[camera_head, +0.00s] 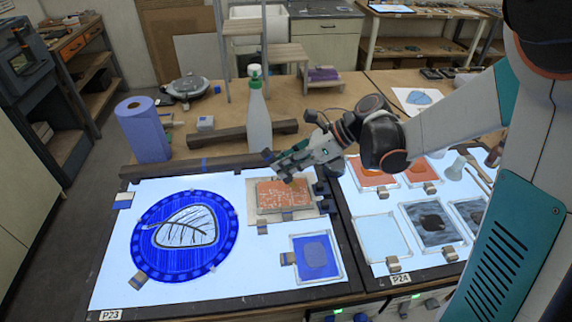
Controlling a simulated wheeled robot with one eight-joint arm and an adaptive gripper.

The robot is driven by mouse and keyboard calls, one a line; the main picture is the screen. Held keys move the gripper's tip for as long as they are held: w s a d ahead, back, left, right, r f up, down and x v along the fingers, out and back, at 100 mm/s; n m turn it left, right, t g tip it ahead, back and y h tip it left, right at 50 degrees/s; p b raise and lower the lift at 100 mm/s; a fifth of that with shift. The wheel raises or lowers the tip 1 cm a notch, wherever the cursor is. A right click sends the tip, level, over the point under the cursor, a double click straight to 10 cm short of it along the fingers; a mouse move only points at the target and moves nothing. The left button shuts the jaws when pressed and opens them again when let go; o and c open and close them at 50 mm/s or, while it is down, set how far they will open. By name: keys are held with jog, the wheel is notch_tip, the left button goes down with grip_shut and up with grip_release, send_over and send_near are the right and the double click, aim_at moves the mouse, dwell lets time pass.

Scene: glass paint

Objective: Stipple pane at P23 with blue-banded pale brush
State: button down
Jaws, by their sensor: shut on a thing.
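My gripper (290,162) is low over the light table with the P23 label (111,315). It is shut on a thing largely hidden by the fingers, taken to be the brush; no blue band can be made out. Just below the fingertips is an orange, speckled pane (283,195) on a pale backing. Contact with it cannot be told. On the same light table are a round blue pane with a leaf (186,236) at left and a small framed blue pane (317,257) at the front right.
A blue paper roll (144,130) is at the left. The P24 light table (375,202) at right holds several panes and some tools.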

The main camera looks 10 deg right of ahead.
jog(key=shift+a, duration=0.15)
jog(key=w+a, duration=0.3)
jog(key=a, duration=0.3)
jog(key=shift+w+a+b, duration=0.15)
jog(key=shift+a+b, duration=0.2)
dwell(0.3)
jog(key=shift+f, duration=0.2)
jog(key=shift+f+b, duration=0.65)
jog(key=shift+f+b, duration=0.3)
jog(key=shift+b, duration=0.05)
dwell(1.1)
notch_tip(320, 180, up, 2)
jog(key=shift+r+p, duration=0.15)
jog(key=shift+p, duration=0.6)
